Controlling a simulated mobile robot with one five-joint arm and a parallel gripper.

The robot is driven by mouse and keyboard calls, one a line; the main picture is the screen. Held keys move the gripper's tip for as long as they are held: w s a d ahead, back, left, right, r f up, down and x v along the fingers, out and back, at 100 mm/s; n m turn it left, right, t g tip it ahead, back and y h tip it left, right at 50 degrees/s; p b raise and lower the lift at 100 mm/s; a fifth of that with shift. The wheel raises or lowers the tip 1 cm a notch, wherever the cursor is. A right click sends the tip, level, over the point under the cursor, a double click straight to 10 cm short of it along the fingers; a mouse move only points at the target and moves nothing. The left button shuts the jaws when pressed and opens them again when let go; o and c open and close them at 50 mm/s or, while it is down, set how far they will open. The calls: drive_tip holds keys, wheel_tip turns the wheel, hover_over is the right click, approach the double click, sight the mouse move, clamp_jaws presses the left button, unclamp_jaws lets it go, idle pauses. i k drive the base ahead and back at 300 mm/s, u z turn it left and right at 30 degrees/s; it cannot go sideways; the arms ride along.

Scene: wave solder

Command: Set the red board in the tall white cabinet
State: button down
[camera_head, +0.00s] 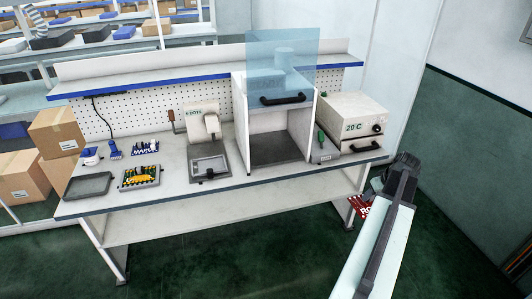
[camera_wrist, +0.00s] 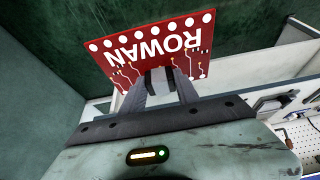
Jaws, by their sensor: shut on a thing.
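The red board (camera_wrist: 160,50) has white dots along its edge and the word ROWAN, which reads upside down in the wrist view. My gripper (camera_wrist: 160,82) is shut on the board's near edge. In the head view a small part of the red board (camera_head: 363,205) shows beside my arm, in front of the bench's right end; the fingers are hidden there. The tall white cabinet (camera_head: 304,125) stands on the bench, left of and beyond the board. Its front is open below a raised clear blue panel (camera_head: 282,55) with a dark handle. Its dark floor looks empty.
A white oven (camera_head: 352,115) marked 20 C and a green-handled tool (camera_head: 321,140) stand right of the cabinet. A beige device (camera_head: 203,122) and a grey tray (camera_head: 88,185) are to its left. A wall (camera_head: 480,130) runs along the right. Dark floor is free before the bench.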

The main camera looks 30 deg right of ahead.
sight(268, 154)
drive_tip(key=i, duration=2)
drive_tip(key=u, duration=0.05)
